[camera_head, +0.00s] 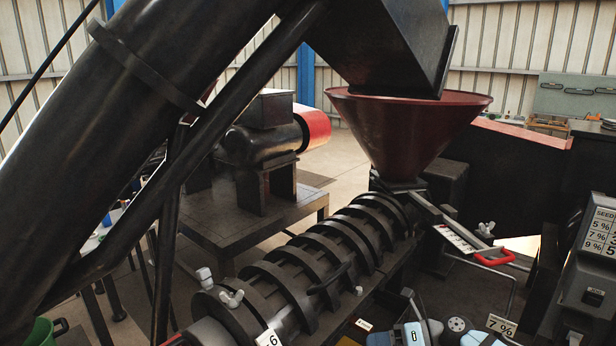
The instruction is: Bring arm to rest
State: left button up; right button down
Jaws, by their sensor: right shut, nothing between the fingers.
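My right gripper (408,296) is low in the head view, right of the ribbed press barrel (325,250). Its fingers are small and dark here. They look shut with nothing held, and they appear apart from the red handle (495,258). Blue and white parts of my right arm show below at the bottom edge. My left gripper is not in view. The dark red hopper (410,130) stands above the barrel. A slide with a marked scale (452,238) runs from below the hopper to the red handle.
A big dark slanted tube (125,120) crosses the left side. A grey control box (590,270) with a seed label stands at the right. A "7 %" tag (501,325) is near my arm. A motor on a low platform (225,225) stands behind the barrel.

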jog(key=s+a+f+m+t, duration=0.35)
jog(key=s+m+t, duration=0.6)
jog(key=m, duration=0.75)
jog(key=s+d+f+m+h, duration=0.4)
jog(key=s+f+m+h, duration=0.2)
jog(key=s+f+m, duration=0.2)
jog(key=s+d+f+m+h, duration=0.5)
jog(key=s+f+m+h, duration=0.1)
jog(key=s+m, duration=0.5)
jog(key=f+m, duration=0.1)
jog(key=m, duration=0.1)
jog(key=shift+f+m, duration=0.3)
jog(key=shift+f, duration=0.1)
jog(key=shift+s+d, duration=0.1)
